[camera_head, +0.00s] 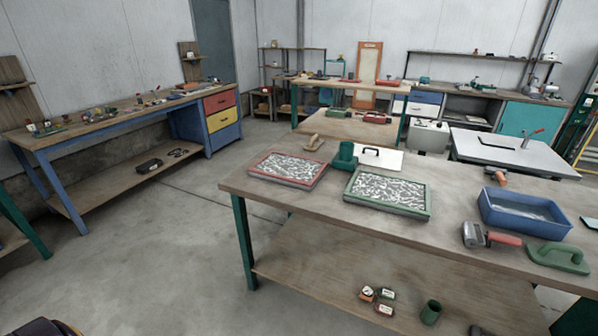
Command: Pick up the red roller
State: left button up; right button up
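A roller with a grey metal drum and a red handle (503,239) lies on the near wooden workbench (300,205), toward its right side. Its drum points left and its handle points right. It lies just in front of a blue tray (522,226) and left of a green tool with an arched handle (558,258). Nothing is holding the roller. Neither of my grippers can be made out in this view.
A red-framed tray (276,181) and a green-framed tray (348,197) sit on the bench, left of the roller. A green container (344,157) and a white board with a black handle (381,159) are behind them. Open floor (150,270) lies to the left.

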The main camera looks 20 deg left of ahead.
aim_at(498, 238)
jog(key=i+j+z, duration=0.35)
jog(key=i+j, duration=0.15)
jog(key=j, duration=0.15)
jog(key=i+j+z, duration=0.2)
jog(key=j, duration=0.2)
jog(key=i+j+z, duration=0.2)
jog(key=j, duration=0.2)
